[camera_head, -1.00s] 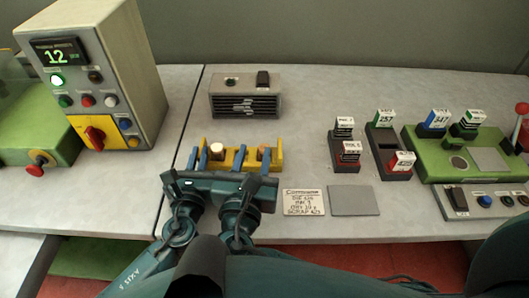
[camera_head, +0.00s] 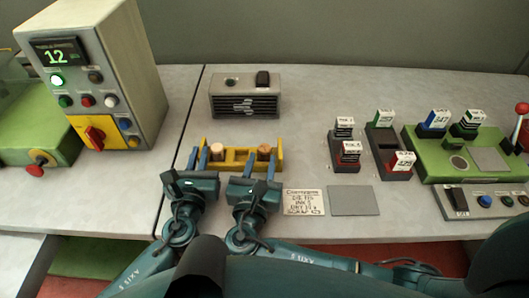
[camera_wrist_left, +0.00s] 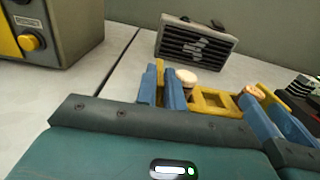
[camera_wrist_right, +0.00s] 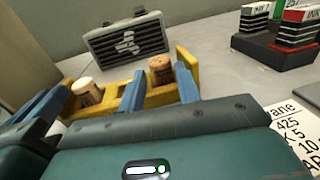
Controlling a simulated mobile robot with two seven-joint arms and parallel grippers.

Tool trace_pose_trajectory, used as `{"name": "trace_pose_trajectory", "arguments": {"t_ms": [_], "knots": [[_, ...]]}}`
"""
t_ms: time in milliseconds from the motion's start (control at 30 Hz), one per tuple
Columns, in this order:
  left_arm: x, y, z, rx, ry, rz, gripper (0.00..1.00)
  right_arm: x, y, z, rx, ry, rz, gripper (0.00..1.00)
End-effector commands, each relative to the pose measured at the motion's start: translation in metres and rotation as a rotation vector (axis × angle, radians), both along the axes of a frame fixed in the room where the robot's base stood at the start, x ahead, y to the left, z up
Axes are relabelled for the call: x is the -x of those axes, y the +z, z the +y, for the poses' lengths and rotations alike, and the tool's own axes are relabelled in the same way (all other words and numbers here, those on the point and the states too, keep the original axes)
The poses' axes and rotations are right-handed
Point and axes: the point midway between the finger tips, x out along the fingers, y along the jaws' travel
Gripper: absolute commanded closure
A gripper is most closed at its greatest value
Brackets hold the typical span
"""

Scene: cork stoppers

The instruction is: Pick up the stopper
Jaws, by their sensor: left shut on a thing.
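Two cork stoppers stand in a yellow rack (camera_head: 236,156). The left stopper (camera_head: 217,151) is pale-topped; the right stopper (camera_head: 264,151) is browner. My left gripper (camera_head: 198,158) is shut on the rack's left end wall, with yellow between its blue fingers in the left wrist view (camera_wrist_left: 166,88). The left stopper stands just right of those fingers. My right gripper (camera_head: 260,167) is open at the rack's right part. In the right wrist view its fingers (camera_wrist_right: 159,92) stand apart, with the right stopper (camera_wrist_right: 160,69) showing between them. I cannot tell whether they touch it.
A grey vented box (camera_head: 245,99) stands behind the rack. A written card (camera_head: 303,202) and a grey plate (camera_head: 353,200) lie to the right. Dark ink block holders (camera_head: 345,160) and a green machine (camera_head: 425,145) stand further right. A control box (camera_head: 105,65) stands left.

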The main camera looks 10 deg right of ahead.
Motion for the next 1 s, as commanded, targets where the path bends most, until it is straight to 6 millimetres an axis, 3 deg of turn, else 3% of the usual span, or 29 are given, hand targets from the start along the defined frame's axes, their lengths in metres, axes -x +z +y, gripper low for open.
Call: {"name": "trace_pose_trajectory", "arguments": {"t_ms": [167,433,767,1000], "knots": [[0.0,-0.001,0.0,0.0,0.0,0.001,1.0,-0.02,0.0,-0.008,0.0,0.0,0.0,0.67],[0.0,-0.001,0.0,0.0,0.0,0.001,1.0,-0.023,0.0,-0.009,-0.001,0.0,0.001,0.67],[0.0,-0.001,0.0,0.0,0.0,0.002,1.0,-0.022,0.0,-0.009,-0.001,0.0,0.001,0.93],[0.0,-0.001,0.0,0.0,0.0,0.001,1.0,-0.022,0.001,-0.008,-0.001,0.0,0.001,0.94]]}}
